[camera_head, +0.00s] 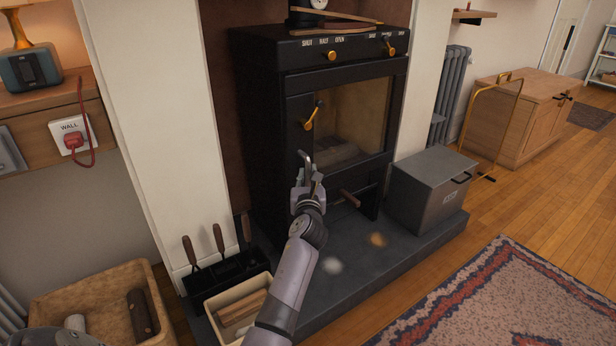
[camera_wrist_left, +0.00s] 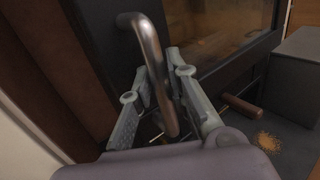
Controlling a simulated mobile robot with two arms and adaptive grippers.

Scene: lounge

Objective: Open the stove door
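The black stove (camera_head: 270,110) stands on a dark hearth, its glass door (camera_head: 360,115) closed. A brass lever (camera_head: 311,115) sits at the door's left edge. A bent metal bar handle (camera_wrist_left: 148,45) stands out from the stove front below it. My left gripper (camera_head: 309,172) is at this bar. In the left wrist view, its fingers (camera_wrist_left: 160,85) lie on either side of the bar; whether they press on it I cannot tell. My right gripper is not in view.
A grey metal box (camera_head: 430,190) stands on the hearth to the right. A wood-handled rod (camera_head: 349,198) juts out low on the stove. Fire tools (camera_head: 220,240) and a cream box of wood (camera_head: 228,308) stand at front left. A rug (camera_head: 500,305) lies right.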

